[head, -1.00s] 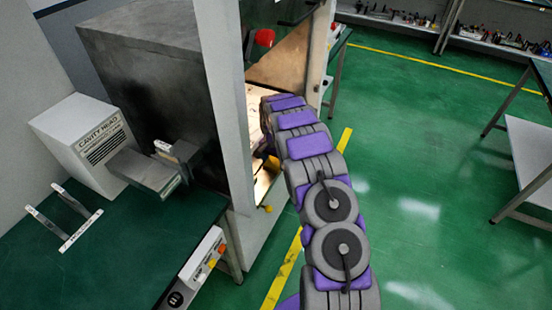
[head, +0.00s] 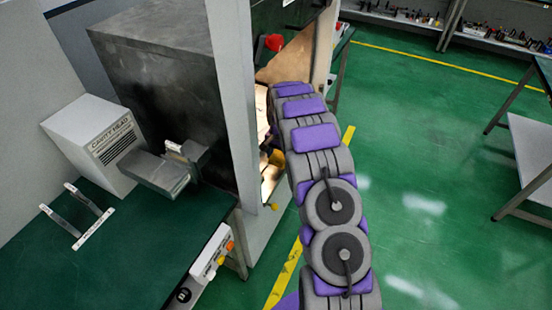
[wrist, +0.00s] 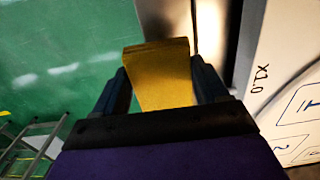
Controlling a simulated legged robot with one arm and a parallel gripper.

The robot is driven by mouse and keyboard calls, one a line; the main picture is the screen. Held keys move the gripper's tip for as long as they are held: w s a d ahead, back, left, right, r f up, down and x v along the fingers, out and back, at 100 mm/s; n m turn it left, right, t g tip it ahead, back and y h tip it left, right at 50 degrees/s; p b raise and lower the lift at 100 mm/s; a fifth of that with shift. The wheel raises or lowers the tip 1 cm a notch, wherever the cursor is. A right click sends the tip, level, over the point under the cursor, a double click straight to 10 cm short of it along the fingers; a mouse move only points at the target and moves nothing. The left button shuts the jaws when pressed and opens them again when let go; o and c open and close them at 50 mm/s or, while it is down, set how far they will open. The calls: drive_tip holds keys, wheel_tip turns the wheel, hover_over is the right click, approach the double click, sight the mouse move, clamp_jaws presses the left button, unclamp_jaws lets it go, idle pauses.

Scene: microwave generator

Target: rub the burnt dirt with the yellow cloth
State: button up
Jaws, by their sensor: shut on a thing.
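The yellow cloth (wrist: 160,72) is in the wrist view, a flat folded piece between the two dark fingers of my gripper (wrist: 163,85). My gripper is shut on it, and the cloth sticks out past the fingertips. In the head view my arm reaches into the lit opening of the cabinet, and the gripper is mostly hidden behind the arm and the cabinet's front frame. A bit of yellow (head: 277,158) shows there beside the arm. I cannot make out the burnt dirt clearly in either view.
The cabinet's pale front post (head: 232,110) stands just left of my arm. A grey box marked "CAVITY HEAD" (head: 95,140) sits on the green-topped bench (head: 110,245) at left. A white panel with writing (wrist: 290,80) is at right in the wrist view.

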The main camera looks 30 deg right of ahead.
drive_tip(key=shift+d+r, duration=0.2)
drive_tip(key=shift+r, duration=0.65)
drive_tip(key=shift+a+r, duration=0.15)
drive_tip(key=shift+r, duration=0.05)
drive_tip(key=shift+a+r, duration=0.1)
drive_tip(key=shift+a, duration=0.45)
